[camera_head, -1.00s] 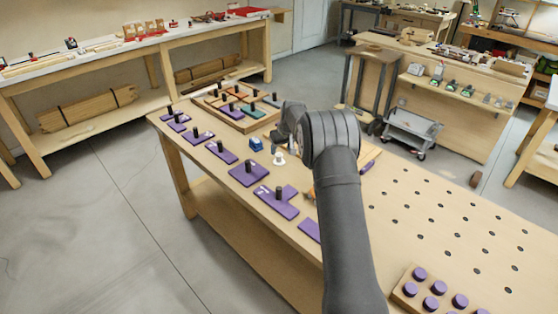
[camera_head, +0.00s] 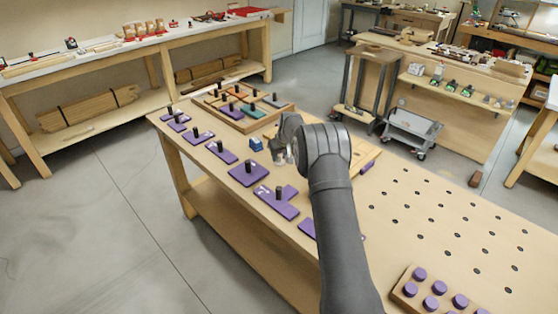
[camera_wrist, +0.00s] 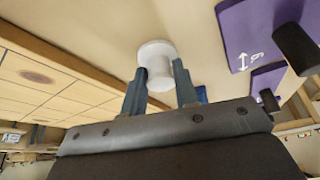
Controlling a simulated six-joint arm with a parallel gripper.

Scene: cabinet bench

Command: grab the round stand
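The round stand (camera_wrist: 157,58) is a white piece with a wide round disc and a narrower body, seen near the middle of the wrist view. My gripper (camera_wrist: 160,84) has its two blue-grey fingers apart, one on each side of the stand's body. The fingers look open around it, and I cannot see a firm contact on both sides. In the head view my gripper (camera_head: 284,154) is low over the bench, and it largely hides the stand there.
A small blue block (camera_head: 256,144) is just left of my gripper. Purple plates with black pegs, such as one plate (camera_head: 249,173), line the bench's left edge. A wooden tray (camera_head: 247,127) of coloured plates lies behind. The bench's right side, with holes, is mostly clear.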

